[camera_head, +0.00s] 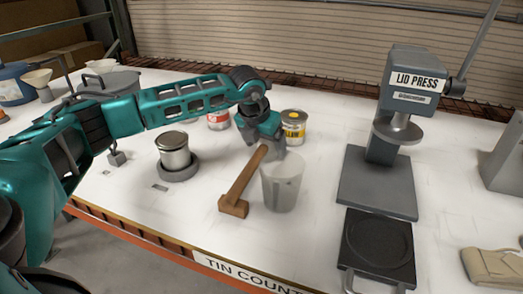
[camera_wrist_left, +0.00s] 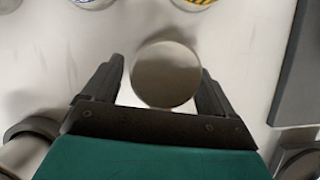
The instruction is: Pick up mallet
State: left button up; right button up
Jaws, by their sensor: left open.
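The wooden mallet (camera_head: 240,185) has a blocky head at the lower left, on the white table, and a handle rising toward the upper right in the head view. My left gripper (camera_head: 266,147) is open over the handle's upper end, with the fingers either side of it in that view. I cannot tell whether they touch it. In the left wrist view the open fingers (camera_wrist_left: 162,90) have a round, grey-brown shape with a pale rim between them; I cannot tell for sure what it is. The mallet head is not visible there. My right gripper is not in view.
A translucent cup (camera_head: 284,184) stands close right of the mallet. A tin (camera_head: 174,150) on a grey round base is to the left. A yellow-labelled can (camera_head: 293,125) and a red-labelled can (camera_head: 218,120) stand behind. The lid press (camera_head: 378,190) is to the right.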

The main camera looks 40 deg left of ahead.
pick_arm(q)
jog(key=shift+w+f, duration=0.2)
jog(key=shift+f, duration=0.35)
jog(key=c, duration=1.2)
